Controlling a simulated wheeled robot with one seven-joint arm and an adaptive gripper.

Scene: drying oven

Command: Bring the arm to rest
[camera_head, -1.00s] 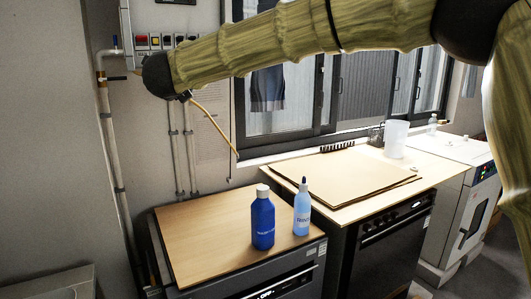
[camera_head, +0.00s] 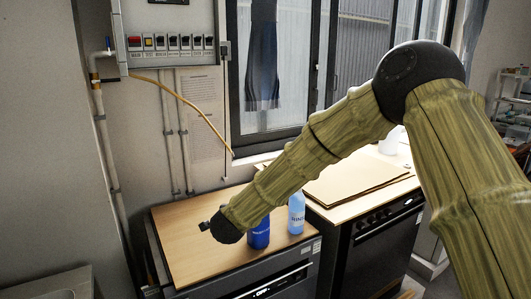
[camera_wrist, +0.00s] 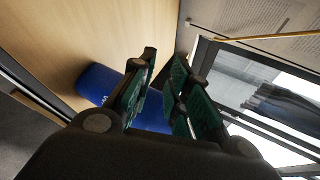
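My arm crosses the head view from the right and ends low over the wooden board (camera_head: 185,265). My gripper (camera_head: 205,226) is mostly hidden there behind the dark wrist. In the wrist view my gripper (camera_wrist: 164,58) has its two green-padded fingers apart, with a gap between the tips. A dark blue bottle (camera_head: 260,236) stands on the board just right of the wrist, its top partly hidden. The blue bottle also shows in the wrist view (camera_wrist: 95,84), behind the fingers. No grip on it is visible.
A light blue bottle (camera_head: 297,214) stands right of the dark one. A switch panel (camera_head: 170,42), yellow hose (camera_head: 190,105) and window frame (camera_head: 232,110) are behind. The board's left part is clear.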

